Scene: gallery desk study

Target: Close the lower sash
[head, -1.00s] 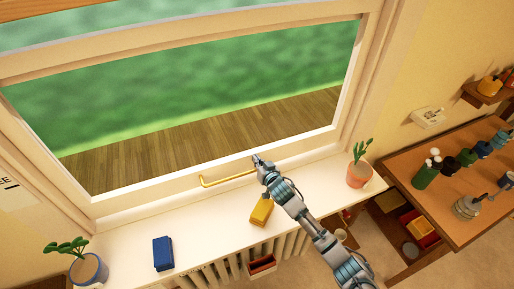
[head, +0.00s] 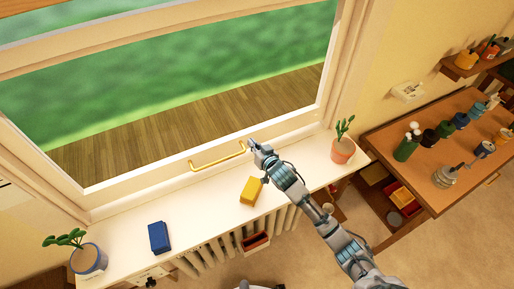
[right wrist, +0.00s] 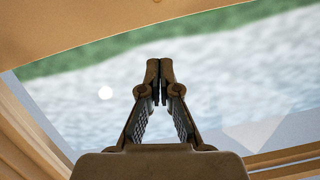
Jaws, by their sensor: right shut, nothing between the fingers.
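The lower sash (head: 130,188) is a white frame around a large pane, with its bottom rail low, close above the white sill. Whether a gap is left beneath the rail I cannot tell. A brass bar handle (head: 217,160) runs along that rail. My right gripper (head: 252,145) is at the handle's right end, very near it; contact is unclear. In the right wrist view my right gripper (right wrist: 160,78) has its fingertips together with nothing between them, in front of the blurred green and pale outdoor view. My left gripper is not in view.
On the sill (head: 205,208) are a blue block (head: 159,238), a yellow block (head: 251,191), a potted plant (head: 88,257) at left and a potted cactus (head: 342,149) at right. A radiator (head: 215,255) is below. A wooden table (head: 420,180) with several bottles stands right.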

